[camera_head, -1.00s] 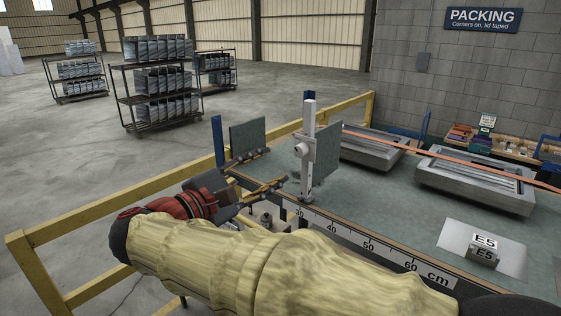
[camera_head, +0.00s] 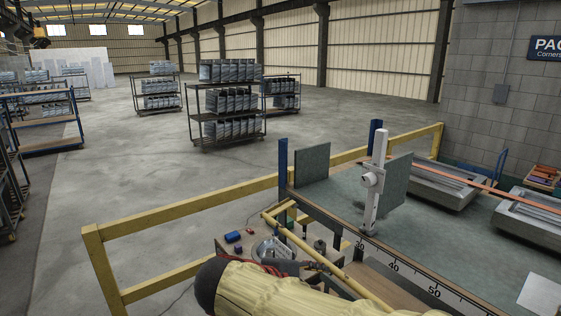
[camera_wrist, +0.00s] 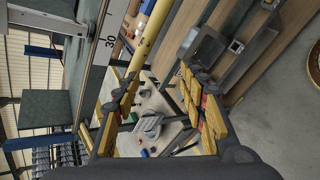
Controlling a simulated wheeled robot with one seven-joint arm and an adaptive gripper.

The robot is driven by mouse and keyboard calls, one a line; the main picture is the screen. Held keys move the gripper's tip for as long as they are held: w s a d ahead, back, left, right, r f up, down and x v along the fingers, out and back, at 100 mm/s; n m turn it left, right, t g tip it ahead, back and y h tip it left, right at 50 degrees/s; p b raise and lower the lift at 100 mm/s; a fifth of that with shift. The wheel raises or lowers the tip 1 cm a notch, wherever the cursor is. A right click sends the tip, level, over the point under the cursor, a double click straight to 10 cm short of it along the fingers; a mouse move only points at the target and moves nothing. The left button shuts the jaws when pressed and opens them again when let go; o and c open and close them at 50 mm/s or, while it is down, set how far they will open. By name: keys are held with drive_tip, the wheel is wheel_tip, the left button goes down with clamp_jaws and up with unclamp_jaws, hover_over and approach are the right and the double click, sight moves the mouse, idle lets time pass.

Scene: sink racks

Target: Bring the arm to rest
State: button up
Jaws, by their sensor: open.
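My gripper (camera_wrist: 158,88) is open in the wrist view, with its two yellow-padded fingers apart and nothing held between them. A low bench with small items shows beyond the gap. In the head view my arm, in a pale yellow sleeve, lies along the bottom edge. The sleeve hides most of the gripper, and only some red and dark parts of it (camera_head: 285,268) show past it, low beside the worktable's edge.
The green worktable (camera_head: 440,238) with a ruler edge and a white upright post (camera_head: 375,185) stands at right. A yellow rail (camera_head: 190,213) runs along the left. A small bench (camera_head: 228,262) holds a metal bowl (camera_head: 272,250). Open floor lies beyond, with loaded racks (camera_head: 225,105).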

drive_tip(key=s+d+f+m+g+y+b, duration=0.35)
drive_tip(key=s+f+m+y+b, duration=0.5)
drive_tip(key=s+f, duration=0.8)
drive_tip(key=s+d+f+m+t+b, duration=0.2)
drive_tip(key=d+f+m+b, duration=0.3)
drive_tip(key=d+b, duration=0.1)
drive_tip(key=shift+s+d, duration=0.25)
drive_tip(key=shift+d, duration=0.05)
